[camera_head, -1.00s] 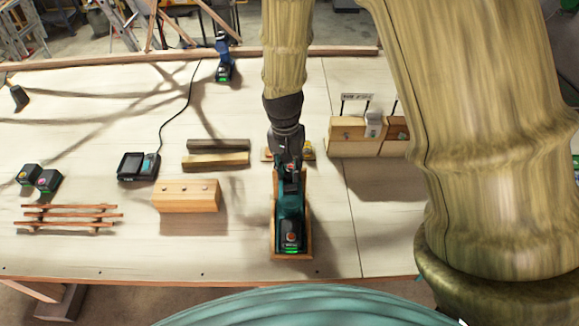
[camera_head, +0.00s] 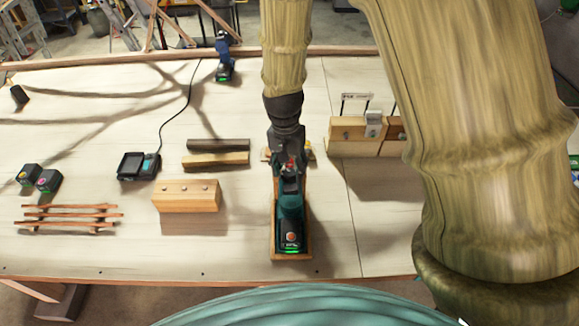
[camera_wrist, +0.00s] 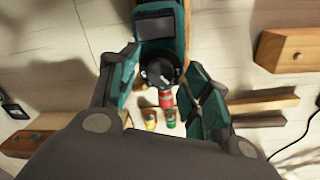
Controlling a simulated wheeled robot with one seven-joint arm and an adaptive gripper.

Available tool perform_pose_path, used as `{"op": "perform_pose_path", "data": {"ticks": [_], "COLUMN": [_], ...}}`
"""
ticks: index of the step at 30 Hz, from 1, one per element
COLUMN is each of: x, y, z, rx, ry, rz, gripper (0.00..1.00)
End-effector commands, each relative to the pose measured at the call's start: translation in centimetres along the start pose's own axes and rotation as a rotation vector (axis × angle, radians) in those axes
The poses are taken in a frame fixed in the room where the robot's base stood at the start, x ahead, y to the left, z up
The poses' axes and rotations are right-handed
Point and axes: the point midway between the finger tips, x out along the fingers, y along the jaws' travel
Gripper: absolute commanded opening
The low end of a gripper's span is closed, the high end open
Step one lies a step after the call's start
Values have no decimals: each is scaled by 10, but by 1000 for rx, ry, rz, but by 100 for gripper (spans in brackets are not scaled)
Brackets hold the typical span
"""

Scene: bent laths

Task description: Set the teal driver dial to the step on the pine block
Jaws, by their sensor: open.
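The teal driver (camera_head: 290,225) lies in a wooden cradle (camera_head: 275,254) near the table's front edge. In the wrist view its dark dial (camera_wrist: 160,72) shows between my fingers, with a small pale marking on it; I cannot read the setting. A red part of the driver (camera_wrist: 165,98) shows just below the dial. My gripper (camera_wrist: 162,78) is open, one finger on each side of the dial; contact is unclear. The pine block (camera_head: 187,196), with two round screw heads, lies left of the driver; the wrist view shows it at right (camera_wrist: 292,52).
Two wooden strips (camera_head: 217,160) lie behind the block. A charger (camera_head: 138,166) with a black cord stands farther left. A blue driver (camera_head: 224,68) stands at the back. A wooden rack (camera_head: 350,133) stands right of my gripper.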

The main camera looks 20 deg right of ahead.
Motion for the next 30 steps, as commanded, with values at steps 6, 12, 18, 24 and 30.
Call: {"op": "perform_pose_path", "data": {"ticks": [6, 12, 18, 24, 30], "x": [-19, -48, -78, -104, -117], "y": [-1, -1, -1, -1, 0], "z": [-1, -1, -1, -1, -1], "rx": [0, 0, 0, 0, 0], "ry": [3, 3, 2, 2, 1], "rz": [-2, -2, -2, -2, -1], "gripper": [48, 48, 48, 48, 48]}}
